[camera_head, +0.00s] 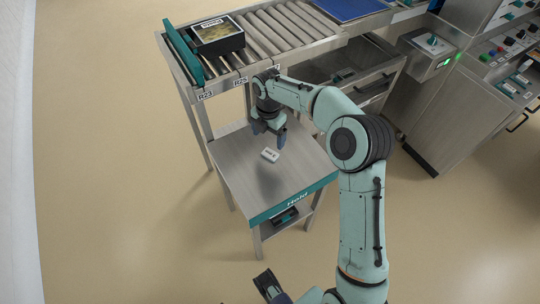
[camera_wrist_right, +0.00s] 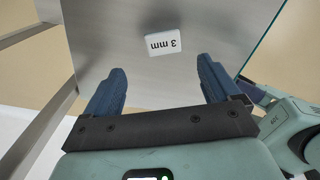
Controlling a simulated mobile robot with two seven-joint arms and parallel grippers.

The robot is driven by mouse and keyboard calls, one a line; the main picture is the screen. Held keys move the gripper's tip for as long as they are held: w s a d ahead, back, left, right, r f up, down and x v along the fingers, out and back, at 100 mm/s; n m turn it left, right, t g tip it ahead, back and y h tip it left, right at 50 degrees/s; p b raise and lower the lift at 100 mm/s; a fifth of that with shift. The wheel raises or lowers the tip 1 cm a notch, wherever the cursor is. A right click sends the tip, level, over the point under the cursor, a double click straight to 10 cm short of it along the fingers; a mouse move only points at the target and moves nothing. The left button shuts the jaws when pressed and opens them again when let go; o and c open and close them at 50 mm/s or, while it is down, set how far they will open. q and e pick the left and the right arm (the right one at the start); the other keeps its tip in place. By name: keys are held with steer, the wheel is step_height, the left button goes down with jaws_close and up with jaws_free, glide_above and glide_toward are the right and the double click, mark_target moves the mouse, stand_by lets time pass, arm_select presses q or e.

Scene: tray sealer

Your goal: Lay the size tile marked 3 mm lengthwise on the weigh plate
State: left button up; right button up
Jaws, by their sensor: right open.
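The white size tile marked 3 mm (camera_head: 270,155) lies flat on the grey metal top of the stand labelled "Hold" (camera_head: 235,160). In the right wrist view the tile (camera_wrist_right: 164,44) shows its printed face, upside down, beyond the fingertips. My right gripper (camera_head: 269,137) is above the stand, just behind the tile. Its two blue fingers (camera_wrist_right: 161,76) are spread and empty, apart from the tile. Part of my left gripper (camera_head: 268,286) shows at the bottom edge; its jaw state is unclear. I cannot make out the weigh plate.
A roller conveyor (camera_head: 270,38) runs behind the stand, with a black tray (camera_head: 217,46) beside a teal bar (camera_head: 184,52). A blue mat (camera_head: 348,8) lies farther back. A control cabinet (camera_head: 460,105) stands at the right. The stand's top around the tile is clear.

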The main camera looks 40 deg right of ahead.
mark_target(270, 153)
step_height(270, 153, down, 3)
steer(key=shift+f, duration=0.1)
steer(key=f, duration=0.1)
steer(key=f+b, duration=0.1)
steer(key=f, duration=0.3)
steer(key=shift+s+d+f, duration=0.1)
steer(key=shift+s, duration=0.15)
steer(key=c, duration=1.2)
